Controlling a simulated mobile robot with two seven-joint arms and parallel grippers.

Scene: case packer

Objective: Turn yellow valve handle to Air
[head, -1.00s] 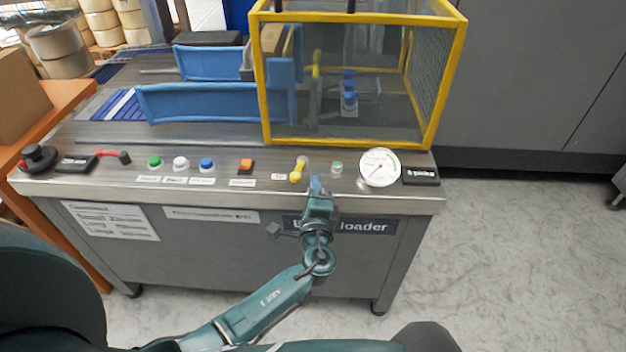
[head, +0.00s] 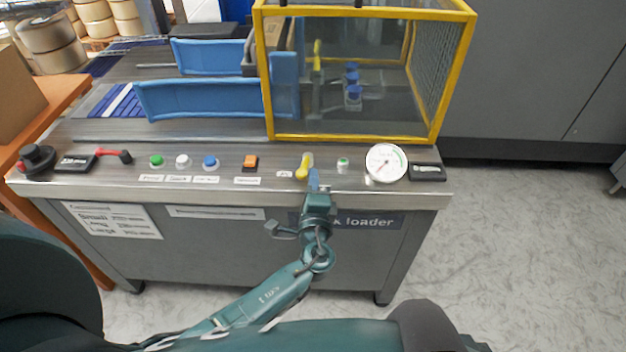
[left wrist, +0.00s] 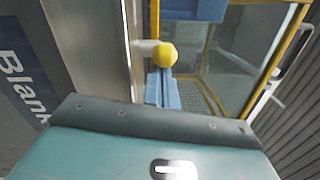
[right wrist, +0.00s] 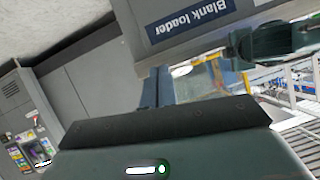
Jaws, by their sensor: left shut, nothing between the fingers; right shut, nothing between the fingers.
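The yellow valve handle (head: 304,167) is on the front panel, its free end pointing toward the panel's front edge and slightly left. A small white label (head: 284,174) lies left of it, too small to read. My left gripper (head: 314,179) is shut and empty, just right of the handle's free end. In the left wrist view the handle's round yellow end (left wrist: 166,55) appears just beyond the shut fingertips (left wrist: 162,80); I cannot tell whether they touch. My right gripper (right wrist: 157,86) is shut and empty in the right wrist view, away from the handle.
A green button (head: 343,163) and a white round gauge (head: 386,163) are right of the handle. An orange switch (head: 250,162) is to the left. A yellow-framed guard (head: 350,138) stands behind the panel.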

